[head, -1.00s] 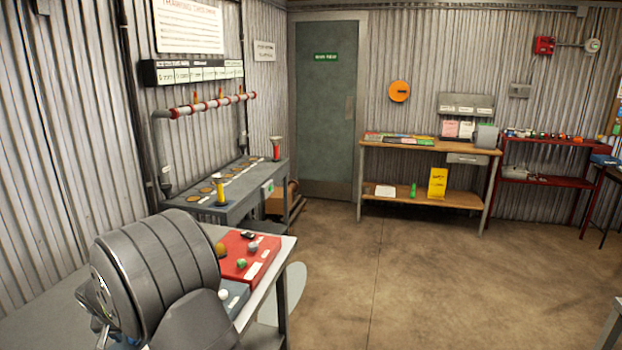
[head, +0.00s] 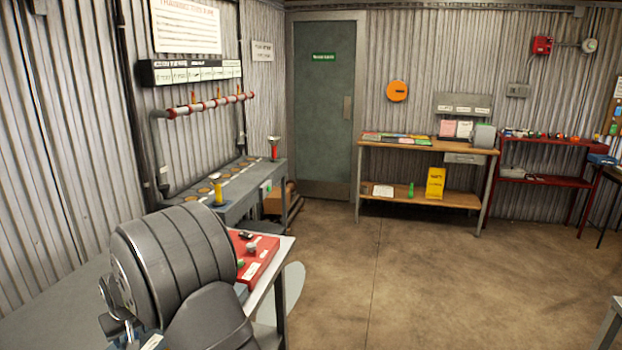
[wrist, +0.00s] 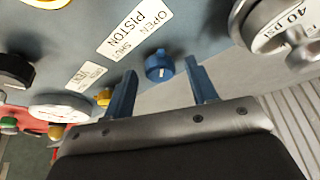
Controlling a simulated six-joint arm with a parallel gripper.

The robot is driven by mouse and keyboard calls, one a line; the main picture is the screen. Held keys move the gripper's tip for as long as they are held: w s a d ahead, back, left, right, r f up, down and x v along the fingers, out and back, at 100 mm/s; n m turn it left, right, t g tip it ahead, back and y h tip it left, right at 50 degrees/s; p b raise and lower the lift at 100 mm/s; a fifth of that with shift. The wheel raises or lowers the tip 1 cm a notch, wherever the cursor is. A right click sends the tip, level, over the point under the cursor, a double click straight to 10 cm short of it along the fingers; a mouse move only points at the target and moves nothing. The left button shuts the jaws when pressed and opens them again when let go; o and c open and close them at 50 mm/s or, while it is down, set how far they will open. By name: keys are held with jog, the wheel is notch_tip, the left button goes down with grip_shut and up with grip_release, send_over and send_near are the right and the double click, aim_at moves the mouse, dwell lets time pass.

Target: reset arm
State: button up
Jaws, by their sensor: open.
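My gripper (wrist: 160,68) shows in the wrist view with its two blue fingers apart and nothing held between them. A small blue knob (wrist: 159,65) sits beyond the fingertips, in line with the gap, on a blue-grey panel (wrist: 195,20). I cannot tell the distance from the fingers to the knob. A white label (wrist: 134,28) on the panel reads "OPEN" and "PISTON". In the head view my arm fills the lower left and hides most of the near bench.
A gauge-like round part marked "40 PSI" (wrist: 280,22) is at the upper right in the wrist view. A red board (head: 262,262) lies on the near bench (head: 272,283). A grey wall bench (head: 235,202) stands behind. The floor (head: 400,275) to the right is clear.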

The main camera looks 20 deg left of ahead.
jog(key=shift+n+g, duration=0.3)
jog(key=shift+n, duration=0.5)
jog(key=shift+w+n, duration=0.1)
jog(key=shift+n, duration=0.2)
jog(key=shift+o, duration=0.2)
jog(key=o, duration=1)
jog(key=s+d+r+n+t, duration=0.1)
jog(key=s+d+r+n, duration=0.2)
jog(key=s+r+n, duration=0.6)
jog(key=s+d+r+n, duration=0.3)
jog(key=s+r+n, duration=0.4)
jog(key=n, duration=0.5)
jog(key=x, duration=0.6)
jog(key=w+x, duration=0.1)
jog(key=x, duration=0.2)
jog(key=shift+w+a, duration=0.15)
jog(key=shift+a, duration=0.05)
jog(key=shift+r, duration=0.1)
